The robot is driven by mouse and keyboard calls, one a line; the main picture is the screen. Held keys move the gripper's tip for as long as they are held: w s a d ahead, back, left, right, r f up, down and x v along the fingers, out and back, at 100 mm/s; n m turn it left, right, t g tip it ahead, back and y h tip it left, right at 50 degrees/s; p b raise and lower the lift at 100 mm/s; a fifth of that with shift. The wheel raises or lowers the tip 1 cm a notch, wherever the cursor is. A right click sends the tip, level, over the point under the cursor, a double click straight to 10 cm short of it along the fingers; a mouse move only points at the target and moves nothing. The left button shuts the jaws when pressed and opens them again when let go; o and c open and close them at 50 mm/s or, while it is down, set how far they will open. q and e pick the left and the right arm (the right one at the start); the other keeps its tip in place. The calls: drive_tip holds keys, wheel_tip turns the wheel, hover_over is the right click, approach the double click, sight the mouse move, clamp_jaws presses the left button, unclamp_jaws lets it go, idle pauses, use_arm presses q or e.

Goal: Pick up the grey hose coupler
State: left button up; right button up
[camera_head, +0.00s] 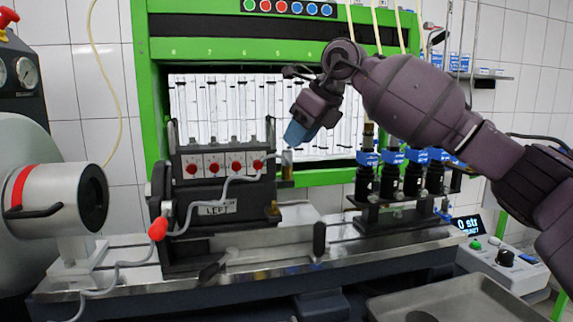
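My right gripper (295,133) comes in from the right and points down and left, with its blue fingertips in front of the lit glass tubes. The gap between its fingers does not show. Just below the fingertips is a small upright grey piece (287,160) at the end of a grey hose (228,180). It looks like the hose coupler, but it is too small to be sure. I cannot tell whether the fingertips touch it. My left gripper is not in view.
A black block with red knobs (225,164) and a "LEFT" label stands left of the gripper. A row of black injectors with blue tops (413,180) stands right. A green frame (148,100) surrounds the glass tubes. A metal tray (470,303) lies at the front right.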

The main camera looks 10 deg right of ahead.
sight(290, 151)
drive_tip(key=b+x, duration=0.1)
drive_tip(key=x, duration=0.3)
drive_tip(key=shift+w+f, duration=0.1)
drive_tip(key=shift+f, duration=0.25)
drive_tip(key=shift+r, duration=0.15)
drive_tip(key=shift+a, duration=0.1)
clamp_jaws()
use_arm(q)
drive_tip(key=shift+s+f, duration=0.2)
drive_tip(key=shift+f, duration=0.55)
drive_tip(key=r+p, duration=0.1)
drive_tip(key=p, duration=0.1)
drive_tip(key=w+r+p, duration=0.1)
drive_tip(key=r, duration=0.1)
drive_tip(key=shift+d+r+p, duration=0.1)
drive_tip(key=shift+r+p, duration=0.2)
drive_tip(key=shift+p, duration=0.1)
use_arm(e)
wheel_tip(290, 151, up, 20)
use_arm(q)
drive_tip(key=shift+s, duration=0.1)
